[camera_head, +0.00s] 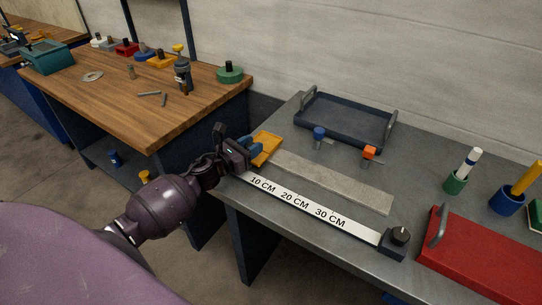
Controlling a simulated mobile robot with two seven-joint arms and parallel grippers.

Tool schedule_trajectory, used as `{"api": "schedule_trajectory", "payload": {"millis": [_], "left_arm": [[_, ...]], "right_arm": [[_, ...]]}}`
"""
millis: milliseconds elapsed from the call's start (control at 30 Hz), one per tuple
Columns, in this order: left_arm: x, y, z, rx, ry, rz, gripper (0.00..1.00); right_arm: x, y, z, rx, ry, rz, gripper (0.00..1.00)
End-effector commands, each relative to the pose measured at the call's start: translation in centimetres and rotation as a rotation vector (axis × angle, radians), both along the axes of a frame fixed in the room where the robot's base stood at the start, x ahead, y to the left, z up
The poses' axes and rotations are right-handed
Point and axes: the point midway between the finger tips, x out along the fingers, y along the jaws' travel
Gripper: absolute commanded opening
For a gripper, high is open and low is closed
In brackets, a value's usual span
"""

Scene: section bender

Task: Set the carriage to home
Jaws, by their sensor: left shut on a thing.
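The carriage (267,148), an orange-yellow plate with a blue part at its left, sits at the left end of the bender, before the 10 CM mark. My left gripper (246,146) is shut on the blue part of the carriage; the fingers partly hide it. A white scale (296,204) marked 10, 20 and 30 CM runs from beside my gripper to a dark end block with a black knob (399,236). A flat grey bar (335,181) lies behind the scale. My right gripper is not in view.
On the grey bench (290,250) stand a dark tray (345,120), a blue-topped peg (319,134) and an orange-topped peg (369,153). A red tray (485,262) and coloured holders are at the right. A wooden bench (130,105) with tools stands at the left.

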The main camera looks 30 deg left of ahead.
Motion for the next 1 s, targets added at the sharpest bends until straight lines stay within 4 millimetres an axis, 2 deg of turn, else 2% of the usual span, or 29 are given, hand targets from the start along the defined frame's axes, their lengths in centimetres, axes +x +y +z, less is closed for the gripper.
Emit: {"api": "schedule_trajectory", "payload": {"millis": [200, 567, 600, 700, 767, 1000], "left_arm": [[0.1, 1.8, -0.1, 0.0, 0.001, -0.001, 0.0], [0.1, 2.2, 0.1, 0.001, 0.0, 0.004, 0.0], [0.1, 2.2, 0.1, 0.002, -0.001, 0.005, 0.38], [0.1, 2.2, 0.1, 0.002, -0.001, 0.004, 0.54], [0.1, 2.2, 0.1, 0.001, 0.0, 0.003, 0.61], [0.1, 2.0, 0.0, 0.0, 0.0, 0.001, 0.61]], "right_arm": [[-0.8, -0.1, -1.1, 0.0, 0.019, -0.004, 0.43], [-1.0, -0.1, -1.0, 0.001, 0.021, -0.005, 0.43], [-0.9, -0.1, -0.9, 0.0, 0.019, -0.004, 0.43], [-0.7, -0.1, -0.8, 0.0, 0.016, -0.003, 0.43], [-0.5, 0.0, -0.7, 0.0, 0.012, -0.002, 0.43], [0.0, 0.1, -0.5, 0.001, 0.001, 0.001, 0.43]]}}
